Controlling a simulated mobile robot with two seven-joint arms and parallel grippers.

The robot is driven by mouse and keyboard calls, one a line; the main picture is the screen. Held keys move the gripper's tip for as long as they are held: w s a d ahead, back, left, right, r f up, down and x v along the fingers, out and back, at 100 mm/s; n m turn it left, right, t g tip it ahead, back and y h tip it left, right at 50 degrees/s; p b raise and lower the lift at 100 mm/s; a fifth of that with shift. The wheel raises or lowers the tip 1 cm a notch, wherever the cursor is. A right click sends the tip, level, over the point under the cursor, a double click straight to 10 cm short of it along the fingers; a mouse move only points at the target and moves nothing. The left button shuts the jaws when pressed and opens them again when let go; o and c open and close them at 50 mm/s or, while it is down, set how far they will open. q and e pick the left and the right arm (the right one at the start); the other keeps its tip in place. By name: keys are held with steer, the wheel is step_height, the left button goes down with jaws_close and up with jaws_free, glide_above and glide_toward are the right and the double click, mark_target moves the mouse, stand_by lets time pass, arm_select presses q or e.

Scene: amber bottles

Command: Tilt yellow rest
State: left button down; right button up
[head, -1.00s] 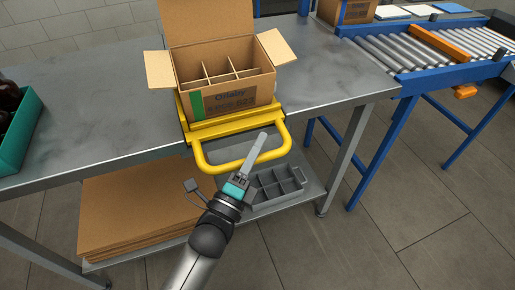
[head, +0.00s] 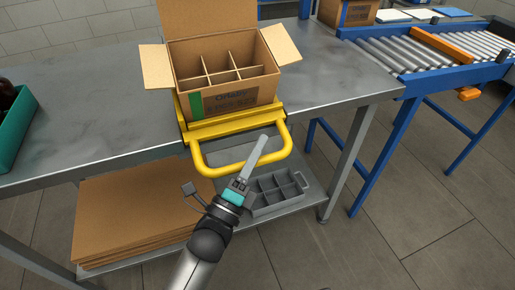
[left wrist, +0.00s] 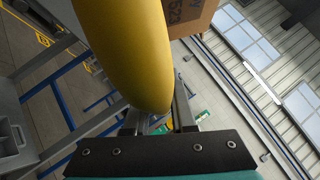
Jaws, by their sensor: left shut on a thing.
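The yellow rest (head: 232,122) sits at the front edge of the grey metal table, with a looped handle sticking out over the edge. An open cardboard box (head: 240,100) with empty divided compartments stands on the rest and leans a little towards me. My left gripper (head: 257,152) is shut on the handle's front bar. In the left wrist view the thick yellow bar (left wrist: 130,50) runs between the two fingers and hides part of them. My right gripper is not in view.
A teal crate (head: 18,140) with dark bottles stands at the left. Flat cardboard sheets (head: 135,215) and a grey divided tray (head: 275,192) lie on the lower shelf. A blue-framed roller conveyor (head: 430,55) is at the right. The table (head: 95,110) left of the box is clear.

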arm_select(q)
steer(key=c, duration=0.8)
jaws_free()
steer(key=shift+f, duration=0.15)
steer(key=shift+o, duration=0.2)
steer(key=p+v, duration=0.1)
steer(key=v, duration=1.4)
steer(key=shift+p, duration=0.4)
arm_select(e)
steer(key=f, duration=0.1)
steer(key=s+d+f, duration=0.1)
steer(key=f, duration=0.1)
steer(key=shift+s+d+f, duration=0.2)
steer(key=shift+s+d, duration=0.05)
arm_select(q)
steer(key=shift+s+a, duration=0.1)
steer(key=shift+a, duration=0.05)
